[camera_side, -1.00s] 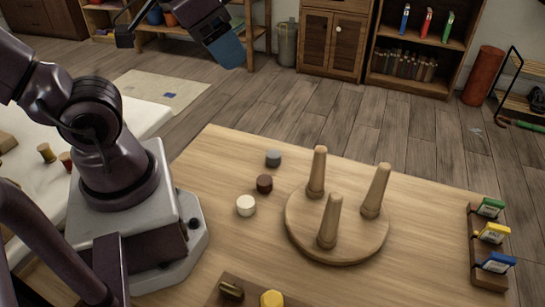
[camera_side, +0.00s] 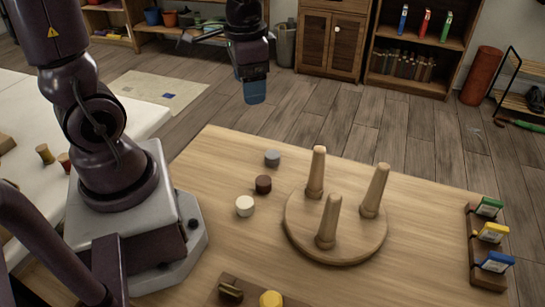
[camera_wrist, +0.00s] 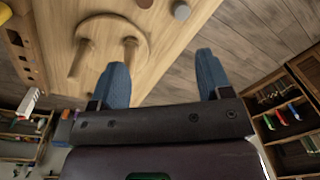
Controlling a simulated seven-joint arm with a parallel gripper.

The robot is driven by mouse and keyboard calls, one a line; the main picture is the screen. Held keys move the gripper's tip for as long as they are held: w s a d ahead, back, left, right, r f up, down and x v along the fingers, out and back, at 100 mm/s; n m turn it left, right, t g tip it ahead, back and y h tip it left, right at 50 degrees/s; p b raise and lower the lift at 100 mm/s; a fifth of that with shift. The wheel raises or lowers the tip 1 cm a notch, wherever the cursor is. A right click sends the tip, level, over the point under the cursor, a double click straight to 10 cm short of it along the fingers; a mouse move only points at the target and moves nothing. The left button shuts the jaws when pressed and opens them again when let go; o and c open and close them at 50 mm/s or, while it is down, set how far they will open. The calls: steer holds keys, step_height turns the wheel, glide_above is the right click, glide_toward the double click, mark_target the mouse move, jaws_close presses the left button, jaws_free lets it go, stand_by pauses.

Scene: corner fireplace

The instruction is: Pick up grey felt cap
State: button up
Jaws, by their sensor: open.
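The grey felt cap (camera_side: 272,158) is a small grey cylinder standing upright near the far edge of the wooden table (camera_side: 215,165). It also shows at the top edge of the wrist view (camera_wrist: 181,10), partly cut off. My gripper (camera_side: 254,92), with blue fingers, hangs in the air above and beyond the cap, pointing down. In the wrist view its two blue fingers (camera_wrist: 162,75) are spread apart with nothing between them.
A dark brown cap (camera_side: 263,184) and a white cap (camera_side: 245,206) stand nearer the camera. A round wooden base (camera_side: 290,232) with three upright pegs stands to their right. A rack with coloured cases (camera_side: 486,247) is at the right edge.

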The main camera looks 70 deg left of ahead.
steer(key=w+a+f+m+g, duration=0.1)
steer(key=w+a+f+m, duration=0.25)
steer(key=f+m, duration=0.4)
steer(key=m, duration=0.7)
glide_above(273, 154)
steer(key=shift+n+t+h, duration=0.25)
steer(key=shift+t+h, duration=0.05)
step_height(273, 154, down, 11)
steer(key=shift+w+d+f, duration=0.1)
steer(key=shift+f, duration=0.1)
step_height(273, 154, down, 6)
steer(key=shift+r, duration=0.15)
steer(key=c, duration=0.8)
